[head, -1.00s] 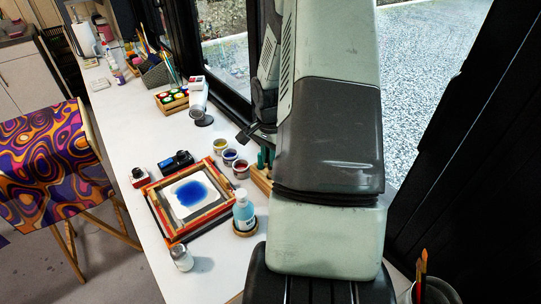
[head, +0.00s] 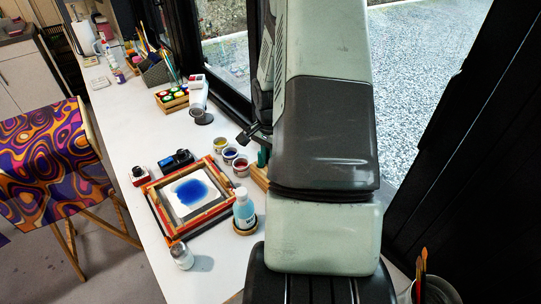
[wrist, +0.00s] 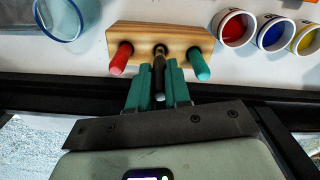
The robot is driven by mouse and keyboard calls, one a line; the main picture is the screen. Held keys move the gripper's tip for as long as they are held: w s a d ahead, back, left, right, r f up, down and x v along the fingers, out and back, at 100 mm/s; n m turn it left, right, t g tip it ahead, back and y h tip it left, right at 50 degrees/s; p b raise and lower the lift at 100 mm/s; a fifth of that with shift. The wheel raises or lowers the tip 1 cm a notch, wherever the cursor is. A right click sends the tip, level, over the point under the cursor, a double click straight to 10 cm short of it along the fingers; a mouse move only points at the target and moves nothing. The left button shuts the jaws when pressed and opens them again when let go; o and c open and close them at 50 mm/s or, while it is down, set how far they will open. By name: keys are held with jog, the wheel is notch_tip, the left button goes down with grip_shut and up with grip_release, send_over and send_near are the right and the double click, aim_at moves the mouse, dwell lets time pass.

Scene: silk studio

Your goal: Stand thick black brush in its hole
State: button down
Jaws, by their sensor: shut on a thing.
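A wooden brush block (wrist: 120,36) stands at the bench's back edge in the wrist view; part of it shows beside my arm in the head view (head: 258,178). A red-handled brush (wrist: 121,58) stands at its left and a green-handled brush (wrist: 199,66) at its right. My gripper (wrist: 159,70), with teal fingers, is shut on the thick black brush (wrist: 159,79) between them. The black brush lines up with the block's middle hole (wrist: 160,49). How deep its far end sits there cannot be told. In the head view my arm hides the brush.
Paint cups, red (wrist: 234,28), blue (wrist: 274,34) and yellow (wrist: 309,40), stand right of the block. A blue-rimmed round container (wrist: 58,17) is at the left. The window side borders the bench.

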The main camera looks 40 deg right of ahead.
jog(key=shift+f, duration=0.5)
jog(key=shift+f, duration=1.05)
jog(key=shift+f, duration=0.25)
dwell(0.5)
jog(key=c, duration=1)
grip_release()
notch_tip(320, 180, up, 11)
jog(key=shift+f, duration=0.1)
